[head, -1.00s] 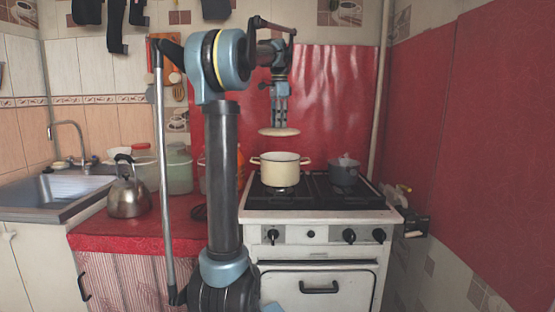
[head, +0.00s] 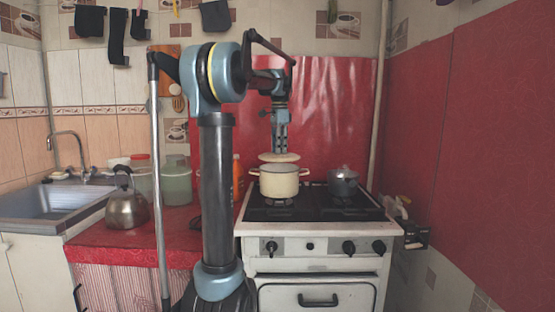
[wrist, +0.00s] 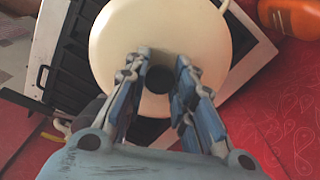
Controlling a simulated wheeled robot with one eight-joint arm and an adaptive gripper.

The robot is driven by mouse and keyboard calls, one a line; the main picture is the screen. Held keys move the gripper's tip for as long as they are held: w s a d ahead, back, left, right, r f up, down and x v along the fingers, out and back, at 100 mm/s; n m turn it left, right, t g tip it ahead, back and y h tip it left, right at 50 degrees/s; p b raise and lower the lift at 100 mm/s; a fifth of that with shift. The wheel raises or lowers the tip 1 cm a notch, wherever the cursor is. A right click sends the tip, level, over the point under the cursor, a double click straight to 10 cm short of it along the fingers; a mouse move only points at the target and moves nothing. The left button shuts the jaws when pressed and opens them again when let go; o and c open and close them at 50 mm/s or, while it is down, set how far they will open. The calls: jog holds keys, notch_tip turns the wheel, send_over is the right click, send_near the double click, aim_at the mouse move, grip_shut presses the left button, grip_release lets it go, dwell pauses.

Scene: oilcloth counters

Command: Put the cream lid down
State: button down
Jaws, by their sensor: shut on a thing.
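My gripper (head: 280,148) points down over the stove, its fingers shut on the cream lid (head: 279,157). The lid is a flat, round, pale disc. It hangs roughly level, slightly above the rim of the cream pot (head: 279,183), with a small gap between them. The pot has two side handles and stands on the stove's left side. In the wrist view, my fingers (wrist: 159,66) sit on either side of the lid's dark knob, and the lid (wrist: 115,42) hides most of the pot below.
A grey lidded pot (head: 343,182) stands right of the cream pot on the stove top (head: 315,211). An orange bottle (head: 238,172) is behind to the left. A kettle (head: 126,208) and jars stand on the red counter (head: 140,243). A red wall closes the right side.

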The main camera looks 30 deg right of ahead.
aim_at(279, 155)
jog(key=shift+f, duration=2)
jog(key=shift+f, duration=0.1)
jog(key=c, duration=1.3)
grip_release()
jog(key=shift+c, duration=0.2)
notch_tip(279, 155, up, 12)
jog(key=shift+r, duration=0.1)
jog(key=s+a+f+n, duration=0.25)
jog(key=a+f, duration=0.25)
jog(key=a, duration=0.3)
jog(key=s+a+f+n+t, duration=0.15)
jog(key=a+f+n, duration=0.25)
jog(key=a, duration=0.5)
jog(key=s+a+f+n+g, duration=0.1)
jog(key=s+a+f+n, duration=0.15)
jog(key=a+f, duration=0.4)
jog(key=s+a+f+n, duration=0.3)
jog(key=s+a+f, duration=0.2)
jog(key=f, duration=0.3)
jog(key=s+a+f+n+t, duration=0.1)
jog(key=s+a+f+n, duration=0.3)
jog(key=f, duration=0.5)
jog(key=s+a+f+n, duration=0.4)
jog(key=s+a+f, duration=0.4)
jog(key=shift+f+t, duration=0.15)
jog(key=shift+t, duration=0.2)
